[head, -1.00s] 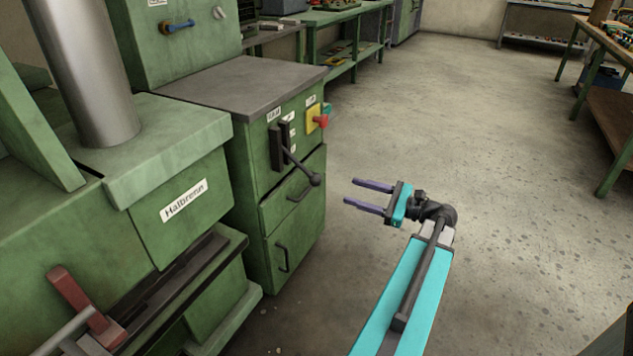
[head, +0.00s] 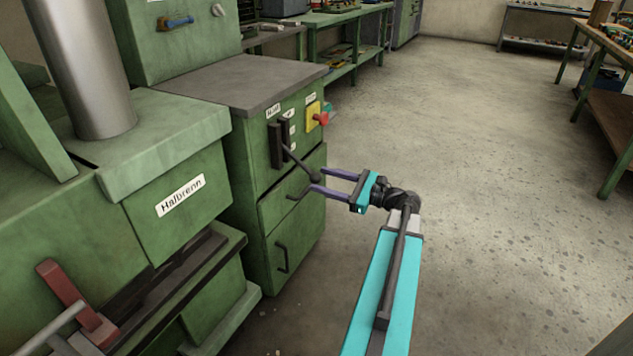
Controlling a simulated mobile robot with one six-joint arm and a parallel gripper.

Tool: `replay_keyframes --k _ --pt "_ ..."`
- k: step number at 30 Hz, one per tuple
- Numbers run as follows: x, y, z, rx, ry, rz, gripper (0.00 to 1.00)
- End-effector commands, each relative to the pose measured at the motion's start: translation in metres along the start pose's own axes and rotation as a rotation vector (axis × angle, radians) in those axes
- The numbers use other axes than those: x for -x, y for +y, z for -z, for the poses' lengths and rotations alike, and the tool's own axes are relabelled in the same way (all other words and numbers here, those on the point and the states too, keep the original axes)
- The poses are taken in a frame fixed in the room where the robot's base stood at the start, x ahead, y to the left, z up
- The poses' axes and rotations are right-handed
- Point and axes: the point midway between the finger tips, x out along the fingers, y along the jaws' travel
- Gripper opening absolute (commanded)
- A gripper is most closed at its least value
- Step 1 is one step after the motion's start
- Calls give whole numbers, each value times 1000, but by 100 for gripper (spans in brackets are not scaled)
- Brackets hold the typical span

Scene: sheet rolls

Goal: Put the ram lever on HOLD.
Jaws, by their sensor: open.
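The ram lever (head: 300,164) is a dark rod with a round knob (head: 315,178) at its end. It slants down and to the right from a dark slotted plate (head: 277,146) on the green cabinet. Small white labels (head: 273,110) sit by the slot, too small to read for sure. My gripper (head: 317,180) is open, its two purple fingers pointing left at the knob. The knob shows between the fingertips, and I cannot tell whether they touch it.
A yellow plate with a red button (head: 321,119) is right of the slot. Drawer handles (head: 282,257) stick out below the lever. A green machine labelled "Halbrenn" (head: 180,194) stands at left, with a red-handled lever (head: 70,293). The floor (head: 470,200) at right is clear.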

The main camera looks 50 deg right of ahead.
Motion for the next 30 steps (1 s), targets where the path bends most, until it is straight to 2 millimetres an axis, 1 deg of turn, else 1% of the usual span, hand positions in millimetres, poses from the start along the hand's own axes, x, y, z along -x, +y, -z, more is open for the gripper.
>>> replay_keyframes --k 1,3,9,20,21,26,27,29,30 --pt "-7 1 1 1 -1 -2 49" --pt "-14 0 1 1 0 -1 49" --pt "-29 0 0 1 0 -1 49" --pt "-32 0 0 1 0 0 49" --pt "-32 0 0 1 0 0 47" --pt "-32 0 0 1 0 0 20" --pt "-32 0 0 1 0 0 13" --pt "-32 0 0 1 0 0 3" --pt "-32 0 0 1 0 0 0"
